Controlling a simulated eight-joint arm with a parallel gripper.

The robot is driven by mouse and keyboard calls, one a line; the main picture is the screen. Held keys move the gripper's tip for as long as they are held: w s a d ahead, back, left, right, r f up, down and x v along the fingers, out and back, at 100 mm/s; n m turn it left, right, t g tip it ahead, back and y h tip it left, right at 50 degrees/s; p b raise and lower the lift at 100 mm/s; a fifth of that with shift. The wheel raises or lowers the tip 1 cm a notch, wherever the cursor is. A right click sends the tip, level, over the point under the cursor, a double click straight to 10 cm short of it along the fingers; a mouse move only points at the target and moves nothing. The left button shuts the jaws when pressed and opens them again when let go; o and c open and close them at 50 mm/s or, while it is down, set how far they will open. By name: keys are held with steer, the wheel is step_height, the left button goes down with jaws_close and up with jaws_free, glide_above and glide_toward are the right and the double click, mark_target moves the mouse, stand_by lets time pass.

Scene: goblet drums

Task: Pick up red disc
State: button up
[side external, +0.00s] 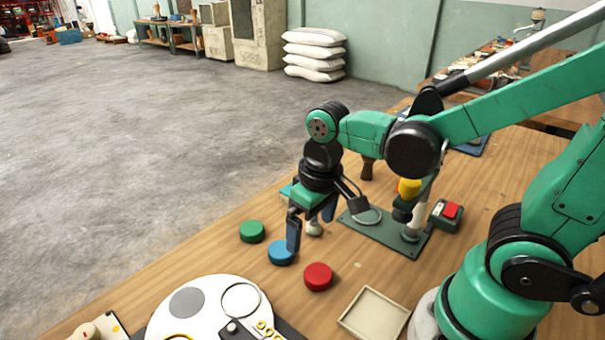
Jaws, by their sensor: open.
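The red disc (318,276) lies flat on the wooden table, near the middle of the side external view. A blue disc (281,253) lies just to its left and a little farther back. A green disc (252,231) lies beyond the blue one. My gripper (304,236) points down above the table, behind and slightly left of the red disc. Its jaws are open with nothing seen between them. The exact height of the fingertips above the table is hard to tell.
A shallow beige tray (373,314) sits right of the red disc. A round white device (211,315) stands at the front left. Behind my gripper are a green plate (388,238) with a stand and a box with a red button (446,214). The table's left edge is near the green disc.

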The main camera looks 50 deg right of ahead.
mark_target(318, 273)
steer(key=f+g, duration=0.1)
steer(key=s+f+g, duration=0.1)
steer(key=shift+s+a+f+g, duration=0.1)
steer(key=shift+a+f+g, duration=0.2)
steer(key=shift+a, duration=0.1)
steer(key=shift+s+f, duration=0.2)
steer(key=shift+f, duration=1.15)
steer(key=shift+s+f, duration=0.15)
steer(key=shift+f, duration=1.15)
steer(key=c, duration=1.3)
steer(key=shift+c, duration=0.2)
steer(key=shift+r, duration=0.2)
